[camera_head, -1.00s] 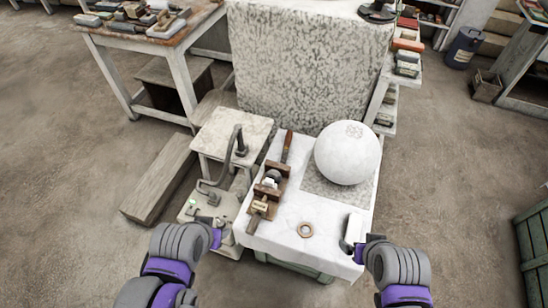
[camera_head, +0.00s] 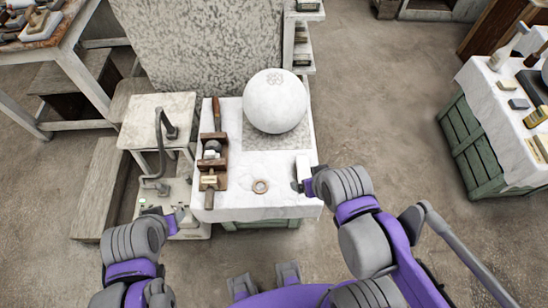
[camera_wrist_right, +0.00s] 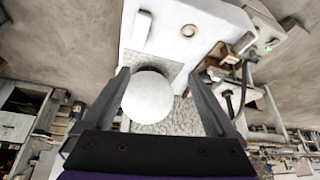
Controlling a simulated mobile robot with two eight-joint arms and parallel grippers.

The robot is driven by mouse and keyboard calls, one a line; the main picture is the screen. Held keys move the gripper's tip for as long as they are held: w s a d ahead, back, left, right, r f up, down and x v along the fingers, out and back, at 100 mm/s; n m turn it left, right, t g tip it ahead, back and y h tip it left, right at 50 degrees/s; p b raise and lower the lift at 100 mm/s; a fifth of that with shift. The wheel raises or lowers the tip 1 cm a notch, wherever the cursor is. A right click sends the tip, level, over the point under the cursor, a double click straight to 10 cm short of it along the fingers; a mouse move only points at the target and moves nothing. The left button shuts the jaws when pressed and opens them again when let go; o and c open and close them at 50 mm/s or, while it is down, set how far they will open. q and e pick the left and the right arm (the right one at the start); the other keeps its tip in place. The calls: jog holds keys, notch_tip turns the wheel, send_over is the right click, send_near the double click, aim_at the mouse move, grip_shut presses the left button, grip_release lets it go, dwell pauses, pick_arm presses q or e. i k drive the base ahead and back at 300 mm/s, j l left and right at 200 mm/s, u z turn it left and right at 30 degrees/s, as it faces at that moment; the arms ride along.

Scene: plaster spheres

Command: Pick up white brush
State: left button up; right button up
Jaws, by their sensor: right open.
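A small white block-like object (camera_head: 302,167), which may be the white brush, lies at the right front of the white-covered table (camera_head: 240,205). In the right wrist view it is a pale rectangle (camera_wrist_right: 141,30), ahead of the fingers and beyond their tips. I cannot make out bristles. My right gripper (camera_head: 303,187) is at the table's right front edge beside this object. Its fingers (camera_wrist_right: 158,75) are open with nothing held between them. My left gripper (camera_head: 168,217) is left of the table's front corner; its jaws are too small to read.
A large white sphere (camera_head: 275,101) stands on the table. A wooden tool rack (camera_head: 213,160) and a ring (camera_head: 260,187) lie left of the white object. A stool (camera_head: 157,120) is at left, a green crate table (camera_head: 480,150) at right. Floor between is clear.

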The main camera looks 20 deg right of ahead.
aim_at(303, 162)
jog(key=u, duration=1.15)
jog(key=k+l+u, duration=0.15)
jog(key=l+u, duration=0.15)
jog(key=k+l+u, duration=0.35)
jog(key=k+l, duration=0.2)
jog(key=l, duration=0.2)
jog(key=k+l, duration=0.25)
jog(key=l, duration=0.1)
